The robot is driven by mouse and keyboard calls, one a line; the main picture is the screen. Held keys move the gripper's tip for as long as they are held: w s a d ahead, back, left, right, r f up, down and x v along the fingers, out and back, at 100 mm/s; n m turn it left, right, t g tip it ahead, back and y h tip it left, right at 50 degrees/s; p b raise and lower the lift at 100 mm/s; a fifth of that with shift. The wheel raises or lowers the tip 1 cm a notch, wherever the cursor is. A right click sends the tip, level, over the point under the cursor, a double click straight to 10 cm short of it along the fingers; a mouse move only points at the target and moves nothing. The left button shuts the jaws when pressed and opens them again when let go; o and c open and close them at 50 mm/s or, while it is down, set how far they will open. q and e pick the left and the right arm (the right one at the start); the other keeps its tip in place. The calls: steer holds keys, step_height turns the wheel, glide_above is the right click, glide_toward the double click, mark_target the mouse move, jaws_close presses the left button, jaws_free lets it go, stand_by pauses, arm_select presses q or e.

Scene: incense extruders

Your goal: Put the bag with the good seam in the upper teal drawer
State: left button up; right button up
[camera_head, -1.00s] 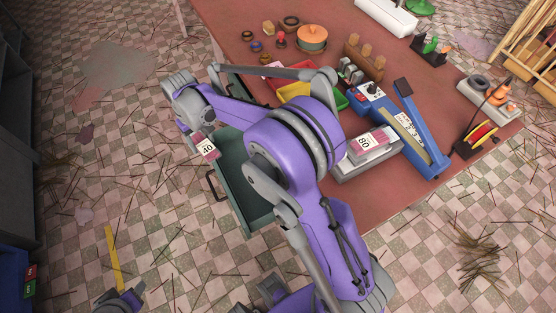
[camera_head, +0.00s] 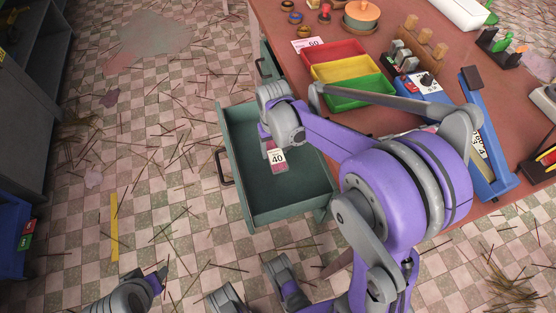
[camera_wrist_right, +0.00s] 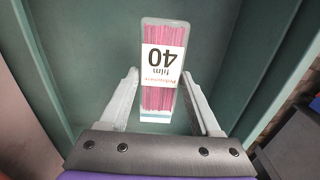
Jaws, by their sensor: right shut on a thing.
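A clear bag of pink incense sticks (camera_head: 277,160) with a white "40" label hangs from my right gripper (camera_head: 272,143). In the right wrist view the bag (camera_wrist_right: 163,100) is between the two fingers of that gripper (camera_wrist_right: 160,78), which is shut on it. I cannot judge its seam from here. The teal drawer (camera_head: 233,160) is pulled out from the table's left side, and the bag is over its empty-looking interior. I cannot tell how high above its floor the bag is. My left gripper (camera_head: 152,281) is low at the left, apart from the drawer; its jaws are unclear.
Red (camera_head: 333,52), yellow (camera_head: 345,70) and green trays (camera_head: 357,92) stand on the table (camera_head: 285,25) behind my right arm. A blue device (camera_head: 490,165) lies further right. A second teal front with a handle (camera_head: 264,67) is beyond the open drawer. Sticks litter the floor.

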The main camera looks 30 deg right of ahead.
steer(key=shift+f+b, duration=0.6)
steer(key=shift+f, duration=2.35)
steer(key=shift+f, duration=0.15)
steer(key=o, duration=1.4)
